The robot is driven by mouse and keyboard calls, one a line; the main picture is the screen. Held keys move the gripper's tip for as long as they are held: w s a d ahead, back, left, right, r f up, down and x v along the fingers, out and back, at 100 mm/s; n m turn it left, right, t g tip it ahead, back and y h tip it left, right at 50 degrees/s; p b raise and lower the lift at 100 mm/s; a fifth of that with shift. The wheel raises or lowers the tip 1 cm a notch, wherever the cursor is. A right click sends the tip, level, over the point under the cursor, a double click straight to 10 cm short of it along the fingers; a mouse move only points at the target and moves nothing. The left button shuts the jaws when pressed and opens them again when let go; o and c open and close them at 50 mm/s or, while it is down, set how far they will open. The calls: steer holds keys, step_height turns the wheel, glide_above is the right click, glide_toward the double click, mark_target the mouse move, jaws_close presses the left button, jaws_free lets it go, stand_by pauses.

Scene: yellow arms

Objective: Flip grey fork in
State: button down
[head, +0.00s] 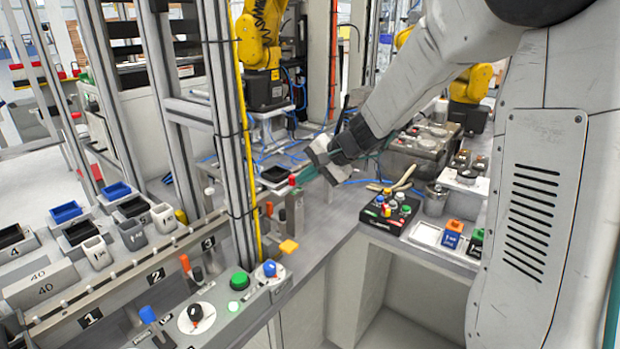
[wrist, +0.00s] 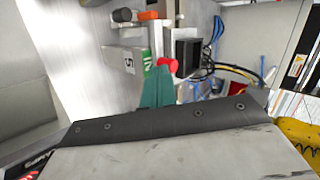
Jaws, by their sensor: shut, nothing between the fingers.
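My gripper (head: 303,176) has narrow teal fingers, shut with nothing between them, pointing left at the rail end in the head view. In the wrist view the fingers (wrist: 157,82) reach toward a red knob (wrist: 169,62), just beside their tips; I cannot tell whether they touch it. The red knob (head: 292,180) also shows in the head view, above grey posts (head: 298,208). Beside it the wrist view shows an orange-ended piece (wrist: 149,15) and a dark-grey-ended piece (wrist: 122,15). Which of these is the grey fork I cannot tell for certain.
A black open box (wrist: 188,52) stands close right of the red knob in the wrist view. A yellow vertical tube (head: 247,150) and metal frame posts stand left of my gripper. A control panel with a green button (head: 239,280) lies in front. The bench corner is partly clear.

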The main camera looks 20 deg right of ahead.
steer(key=shift+w+a, duration=0.35)
steer(key=shift+w, duration=0.2)
steer(key=s+d+f+v, duration=0.1)
steer(key=f+v, duration=0.1)
steer(key=v, duration=1.1)
steer(key=shift+s+d, duration=0.2)
steer(key=shift+s, duration=0.05)
